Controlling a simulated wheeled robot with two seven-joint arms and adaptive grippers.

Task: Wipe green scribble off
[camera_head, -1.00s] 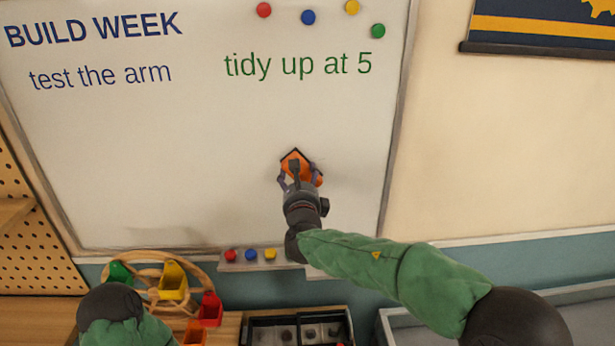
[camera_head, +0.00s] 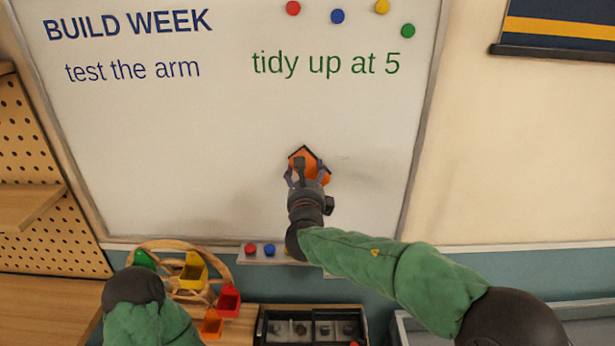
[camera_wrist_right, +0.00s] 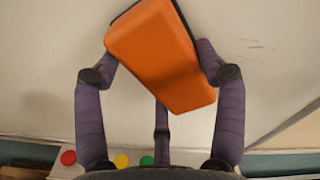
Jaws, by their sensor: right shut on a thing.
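My right gripper (camera_head: 306,174) is shut on an orange eraser (camera_head: 313,163) with a dark edge. It holds the eraser, turned at an angle, at the lower middle of the whiteboard (camera_head: 190,140). In the right wrist view the eraser (camera_wrist_right: 160,55) sits between the purple fingers, its dark side toward the board; whether it touches fully I cannot tell. No green scribble shows; only faint grey smudges lie right of the eraser. Green writing "tidy up at 5" (camera_head: 326,63) stands higher up. My left arm shows at the lower left; its gripper is not in view.
Blue writing (camera_head: 130,48) and several round magnets (camera_head: 337,16) are at the board's top. A ledge with coloured magnets (camera_head: 269,250) runs below. A wooden wheel with coloured bins (camera_head: 190,270) and a dark tray (camera_head: 315,312) stand beneath.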

